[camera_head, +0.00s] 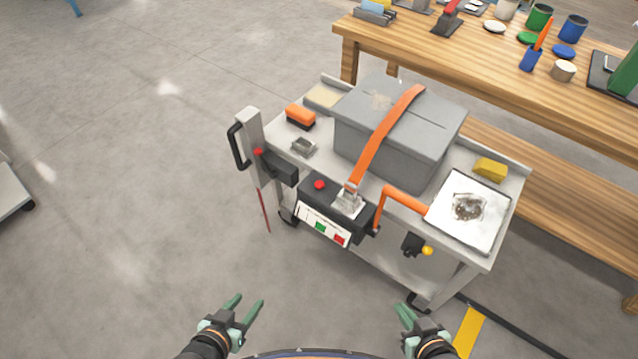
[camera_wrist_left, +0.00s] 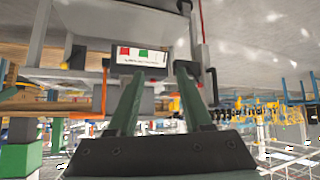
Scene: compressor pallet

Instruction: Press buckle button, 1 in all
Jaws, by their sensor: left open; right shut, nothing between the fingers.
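An orange strap (camera_head: 385,132) runs over a grey lidded box (camera_head: 425,140) on a cart. Its front end meets a silver metal buckle (camera_head: 348,202) on a black unit at the cart's front edge. A red button (camera_head: 319,184) sits on that unit, left of the buckle. My left gripper (camera_head: 250,300) is open and empty, in front of and below the cart, apart from it. In the left wrist view its two fingers (camera_wrist_left: 158,95) point at the unit's white label panel (camera_wrist_left: 140,56). My right gripper (camera_head: 406,312) is shut and empty, low at the right, apart from the cart.
An orange bent handle (camera_head: 400,198) and a metal tray (camera_head: 469,208) are right of the buckle. A grey post with a black handle (camera_head: 238,145) stands at the cart's left. A wooden bench (camera_head: 480,65) is behind. The floor between grippers and cart is clear.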

